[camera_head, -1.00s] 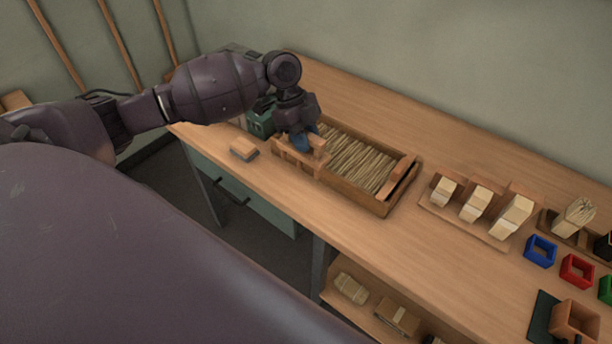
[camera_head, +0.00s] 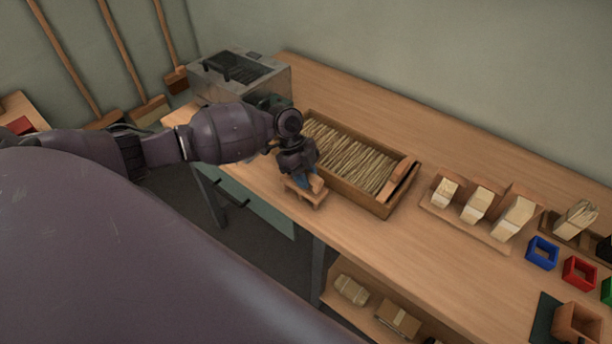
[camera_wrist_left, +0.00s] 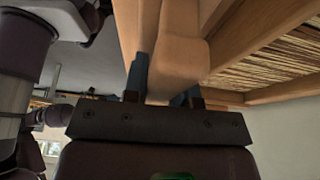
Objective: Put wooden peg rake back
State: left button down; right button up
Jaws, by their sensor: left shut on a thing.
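My left gripper (camera_head: 306,179) is shut on the wooden peg rake (camera_head: 307,194), a small light-wood piece with short downward parts, at the near edge of the bench. The rake is in front of the bristle tray (camera_head: 365,200), apart from the bristles (camera_head: 350,152). I cannot tell whether it touches the bench top. In the left wrist view the rake's rounded wooden handle (camera_wrist_left: 180,55) sits between the blue fingers (camera_wrist_left: 165,88), with the tray at the right. My right gripper is not in view.
A grey metal box (camera_head: 255,75) stands at the bench's far left end. A rack of pale bundles (camera_head: 478,203) stands right of the tray, then blue (camera_head: 542,252) and red (camera_head: 579,273) frames. Bare bench top lies in front of the rack.

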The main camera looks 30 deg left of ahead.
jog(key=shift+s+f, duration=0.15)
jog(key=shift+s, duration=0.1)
pick_arm(q)
jog(key=c, duration=1)
grip_release()
jog(key=shift+o, duration=0.4)
jog(key=shift+r, duration=0.1)
jog(key=v, duration=1.1)
jog(key=shift+r, duration=0.1)
jog(key=shift+a+r, duration=0.15)
jog(key=shift+r, duration=0.2)
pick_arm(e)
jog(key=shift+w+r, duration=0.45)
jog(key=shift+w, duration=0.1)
